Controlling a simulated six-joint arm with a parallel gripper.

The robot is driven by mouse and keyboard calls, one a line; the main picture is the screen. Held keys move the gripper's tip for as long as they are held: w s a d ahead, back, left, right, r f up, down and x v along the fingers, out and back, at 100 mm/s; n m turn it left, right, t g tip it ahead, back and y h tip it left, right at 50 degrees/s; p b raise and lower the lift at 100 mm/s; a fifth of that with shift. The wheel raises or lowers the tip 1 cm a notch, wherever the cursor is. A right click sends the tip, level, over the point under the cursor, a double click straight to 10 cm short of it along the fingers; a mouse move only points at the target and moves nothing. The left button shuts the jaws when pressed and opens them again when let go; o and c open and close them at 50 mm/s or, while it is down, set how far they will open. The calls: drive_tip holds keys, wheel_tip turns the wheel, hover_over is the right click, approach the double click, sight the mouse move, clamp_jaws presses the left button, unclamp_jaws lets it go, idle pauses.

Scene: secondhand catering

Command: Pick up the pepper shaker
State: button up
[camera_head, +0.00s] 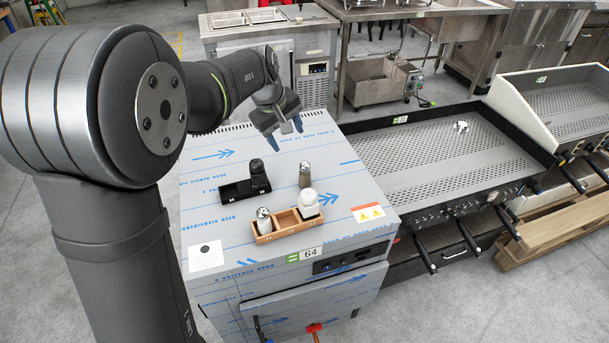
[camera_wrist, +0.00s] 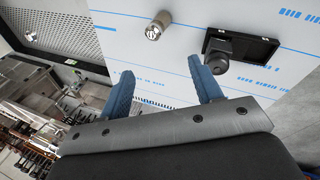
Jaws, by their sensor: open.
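My gripper (camera_head: 287,137) is open and empty above the back of the blue-marked steel top. Its two blue fingers also show in the wrist view (camera_wrist: 161,68), apart from every shaker. A black shaker (camera_head: 257,170) stands in a black tray (camera_head: 233,191); the shaker (camera_wrist: 219,54) and tray (camera_wrist: 262,48) are at the upper right in the wrist view. A shaker with a silver top and greyish-tan body (camera_head: 305,175) stands alone; it also shows in the wrist view (camera_wrist: 156,27). I cannot tell for sure which is the pepper shaker.
A wooden tray (camera_head: 289,226) holds a silver-topped glass shaker (camera_head: 264,221) and a white shaker (camera_head: 308,204). The steel top (camera_head: 350,202) is otherwise largely clear. A black-rimmed griddle (camera_head: 440,150) stands to its right.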

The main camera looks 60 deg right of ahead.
sight(304, 165)
drive_tip(key=d+f+m, duration=0.2)
drive_tip(key=f+m, duration=0.2)
drive_tip(key=f, duration=0.1)
drive_tip(key=s+d+f+m+t, duration=0.1)
drive_tip(key=d+f+m, duration=0.1)
drive_tip(key=f, duration=0.4)
drive_tip(key=s+d+f+m, duration=0.1)
drive_tip(key=d+f+m, duration=0.1)
drive_tip(key=f+m, duration=0.3)
drive_tip(key=shift+s+d+f+m+h, duration=0.1)
drive_tip(key=shift+d+f+m+h, duration=0.1)
drive_tip(key=shift+m+h, duration=0.15)
drive_tip(key=c, duration=1.1)
drive_tip(key=shift+r, duration=0.1)
